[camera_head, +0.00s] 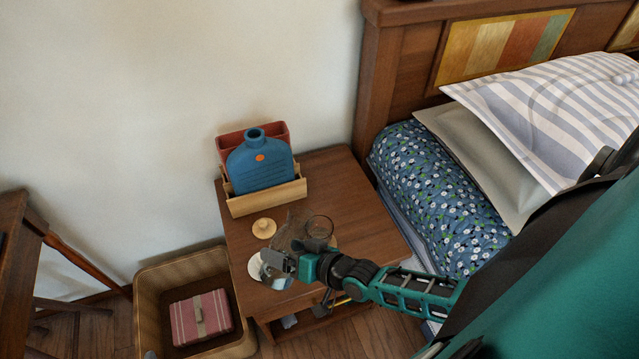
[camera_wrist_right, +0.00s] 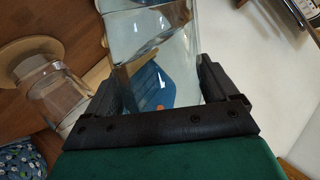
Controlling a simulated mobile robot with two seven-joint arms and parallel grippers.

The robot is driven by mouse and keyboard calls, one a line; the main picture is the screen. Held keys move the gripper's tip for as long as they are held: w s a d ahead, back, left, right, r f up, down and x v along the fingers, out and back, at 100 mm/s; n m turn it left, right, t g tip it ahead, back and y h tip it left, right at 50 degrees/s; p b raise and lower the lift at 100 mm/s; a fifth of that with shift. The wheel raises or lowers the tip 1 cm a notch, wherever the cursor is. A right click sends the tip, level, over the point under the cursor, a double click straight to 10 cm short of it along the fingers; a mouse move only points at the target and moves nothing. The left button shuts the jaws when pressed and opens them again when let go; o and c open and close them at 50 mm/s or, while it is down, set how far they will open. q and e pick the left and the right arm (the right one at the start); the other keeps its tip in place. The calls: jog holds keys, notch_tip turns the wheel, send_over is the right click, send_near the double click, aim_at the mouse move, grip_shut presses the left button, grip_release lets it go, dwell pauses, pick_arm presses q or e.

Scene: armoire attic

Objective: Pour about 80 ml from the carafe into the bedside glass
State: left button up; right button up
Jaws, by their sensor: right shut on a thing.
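The clear carafe (camera_wrist_right: 150,60) with water in it is between the fingers of my right gripper (camera_wrist_right: 185,95) in the right wrist view. In the head view my right gripper (camera_head: 278,262) is shut on it above the front of the nightstand, partly hiding it. The carafe looks tilted in the wrist view; I cannot tell whether water is flowing. The bedside glass (camera_head: 319,230) stands upright on a round wooden coaster, just behind and right of the gripper. It also shows at the left of the wrist view (camera_wrist_right: 52,92). My left gripper is not in view.
A basket (camera_head: 150,290) stands at lower left. The bed (camera_head: 435,200) is on the right.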

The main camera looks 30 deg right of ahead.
jog(key=shift+a+n+h, duration=0.3)
jog(key=shift+n+h, duration=0.3)
jog(key=shift+n, duration=0.1)
jog(key=shift+n+t+h, duration=0.3)
jog(key=shift+n+h, duration=0.3)
jog(key=shift+n, duration=0.2)
jog(key=shift+w+r+n+t+h, duration=0.15)
jog(key=shift+r+n+t+h, duration=0.25)
jog(key=shift+n, duration=0.4)
jog(key=shift+r, duration=0.15)
dwell(0.6)
dwell(0.4)
